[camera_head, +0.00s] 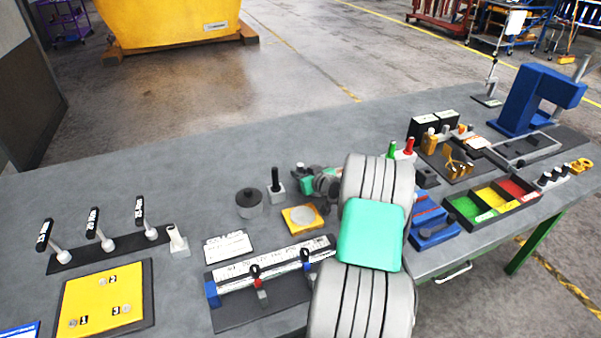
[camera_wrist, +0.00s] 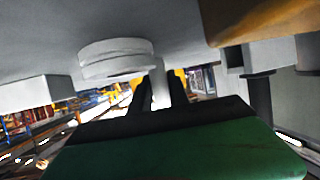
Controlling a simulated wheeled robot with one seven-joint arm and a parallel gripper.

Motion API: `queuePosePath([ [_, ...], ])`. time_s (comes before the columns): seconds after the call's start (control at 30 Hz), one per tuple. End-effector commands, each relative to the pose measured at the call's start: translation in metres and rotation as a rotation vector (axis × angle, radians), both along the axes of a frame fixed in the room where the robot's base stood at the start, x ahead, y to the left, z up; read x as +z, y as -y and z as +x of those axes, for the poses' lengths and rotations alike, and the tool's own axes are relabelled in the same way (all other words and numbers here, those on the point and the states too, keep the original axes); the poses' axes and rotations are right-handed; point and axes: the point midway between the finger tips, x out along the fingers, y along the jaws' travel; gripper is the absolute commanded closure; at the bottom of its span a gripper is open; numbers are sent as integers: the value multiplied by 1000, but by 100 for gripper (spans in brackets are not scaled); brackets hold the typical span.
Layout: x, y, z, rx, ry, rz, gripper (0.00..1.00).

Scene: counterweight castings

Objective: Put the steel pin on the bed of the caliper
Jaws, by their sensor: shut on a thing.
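My gripper (camera_head: 303,172) is over the middle of the table, left of my arm in the head view. In the wrist view its two dark fingers (camera_wrist: 160,98) are shut on a pale upright cylinder, which looks like the steel pin (camera_wrist: 160,84). In the head view the pin is too small to make out clearly. What looks like the caliper (camera_head: 258,312) lies at the near middle of the table. It has a dark bed, white scale strips, a blue block at its left end, and red and blue upright clamps. My arm stands close to its right end.
Near my gripper are a black-handled post (camera_head: 275,184), a dark round pot (camera_head: 249,204) and a yellow square plate (camera_head: 290,222) with a grey disc. A white label card (camera_head: 227,247) lies behind the caliper. Coloured bins (camera_head: 462,210) are at right. The back-left tabletop is clear.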

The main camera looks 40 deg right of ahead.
Motion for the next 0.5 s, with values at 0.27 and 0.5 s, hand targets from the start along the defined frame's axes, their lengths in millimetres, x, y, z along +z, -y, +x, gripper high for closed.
queuePosePath([
  [0.27,-2,0,0,0,0,1,75],
  [0.5,-2,0,0,0,0,1,57],
])
